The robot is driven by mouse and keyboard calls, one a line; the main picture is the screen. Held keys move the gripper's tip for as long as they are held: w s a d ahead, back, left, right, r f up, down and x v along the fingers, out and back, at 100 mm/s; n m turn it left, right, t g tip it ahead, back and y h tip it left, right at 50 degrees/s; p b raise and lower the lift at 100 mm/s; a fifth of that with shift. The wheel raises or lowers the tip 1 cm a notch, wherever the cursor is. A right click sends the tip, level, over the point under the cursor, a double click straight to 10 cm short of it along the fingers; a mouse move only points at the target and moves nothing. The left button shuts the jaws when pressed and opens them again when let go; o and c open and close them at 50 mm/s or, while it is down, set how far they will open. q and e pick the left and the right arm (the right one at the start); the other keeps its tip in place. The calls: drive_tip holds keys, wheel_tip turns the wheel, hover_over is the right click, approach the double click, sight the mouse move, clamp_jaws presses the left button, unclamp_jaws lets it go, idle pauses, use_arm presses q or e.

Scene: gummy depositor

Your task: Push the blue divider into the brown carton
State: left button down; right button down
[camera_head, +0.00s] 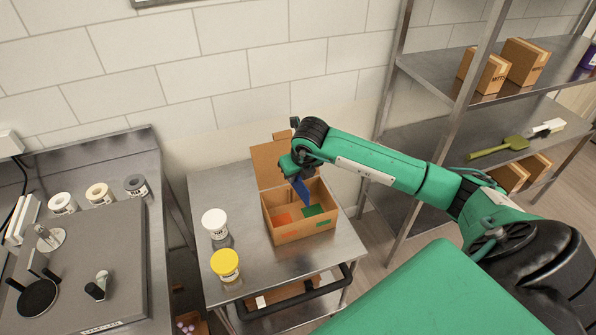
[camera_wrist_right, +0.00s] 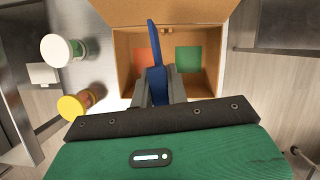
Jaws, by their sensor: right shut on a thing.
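The brown carton (camera_head: 303,231) stands open on a steel cart, its lid flap up at the back. It also shows in the right wrist view (camera_wrist_right: 208,35). Inside lie an orange piece (camera_head: 283,218) on the left and a green piece (camera_head: 313,210) on the right. My right gripper (camera_wrist_right: 156,85) is shut on the blue divider (camera_wrist_right: 155,45), which stands roughly upright between the fingers. In the head view the divider (camera_head: 301,190) is tilted over the carton's back left part. Its lower end is hidden by the gripper in the wrist view. My left gripper is not in view.
A white-lidded jar (camera_head: 214,222) and a yellow-lidded jar (camera_head: 225,264) stand left of the carton on the cart (camera_head: 252,285). A steel shelf (camera_head: 440,140) with boxes stands at the right. A machine counter (camera_head: 95,245) is at the left.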

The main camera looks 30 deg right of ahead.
drive_tip(key=shift+w+d+r+m, duration=0.3)
drive_tip(key=shift+d+m, duration=0.1)
drive_tip(key=shift+m, duration=0.5)
drive_tip(key=shift+f+b, duration=0.1)
drive_tip(key=shift+b, duration=0.35)
wheel_tip(320, 180, down, 6)
drive_tip(key=b, duration=0.6)
